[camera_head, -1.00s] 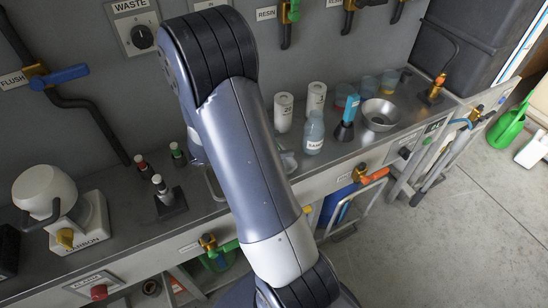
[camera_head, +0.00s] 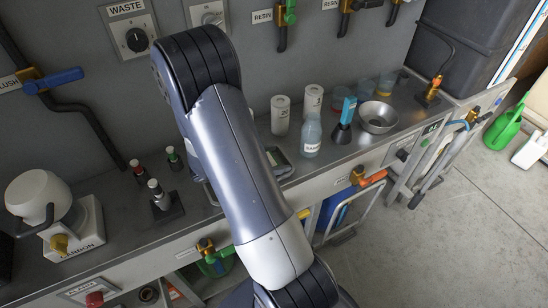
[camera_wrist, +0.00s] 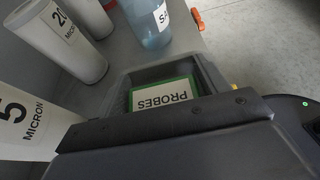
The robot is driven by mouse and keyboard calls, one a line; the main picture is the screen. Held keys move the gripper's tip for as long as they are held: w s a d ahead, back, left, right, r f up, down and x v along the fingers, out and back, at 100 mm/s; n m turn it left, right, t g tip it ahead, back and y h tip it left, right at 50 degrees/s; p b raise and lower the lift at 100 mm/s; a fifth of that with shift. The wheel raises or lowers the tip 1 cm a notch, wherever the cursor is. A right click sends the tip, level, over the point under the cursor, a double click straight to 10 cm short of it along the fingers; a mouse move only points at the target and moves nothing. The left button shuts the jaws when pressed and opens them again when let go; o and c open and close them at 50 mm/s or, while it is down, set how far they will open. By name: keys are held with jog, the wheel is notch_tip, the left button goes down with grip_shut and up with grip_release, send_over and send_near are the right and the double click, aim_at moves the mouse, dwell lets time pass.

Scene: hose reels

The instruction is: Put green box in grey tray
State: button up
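The grey tray (camera_wrist: 205,72) is in the wrist view, a shallow box with raised walls on the steel counter. The green box (camera_wrist: 163,94) shows inside the tray's walls as a white label reading PROBES, upside down, with a green border. Its near part is hidden. My gripper (camera_wrist: 165,130) shows as a dark bar across the lower wrist view, in front of the tray and box. Its fingertips are not clear, so I cannot tell whether it is open or touching the box. In the head view the tray (camera_head: 286,168) peeks out right of my arm, which hides the gripper.
Close by stand a 20 micron cylinder (camera_wrist: 62,38), a 5 micron cylinder (camera_wrist: 30,125) and a blue bottle (camera_wrist: 150,22). A steel bowl (camera_head: 378,117) and blue-topped dark flask (camera_head: 344,127) stand farther right. Vials in a dark stand (camera_head: 165,205) are left of my arm.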

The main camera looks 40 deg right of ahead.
jog(key=shift+r, duration=0.1)
jog(key=shift+r, duration=0.25)
jog(key=v, duration=1.2)
jog(key=shift+f+p, duration=0.2)
jog(key=shift+p, duration=0.15)
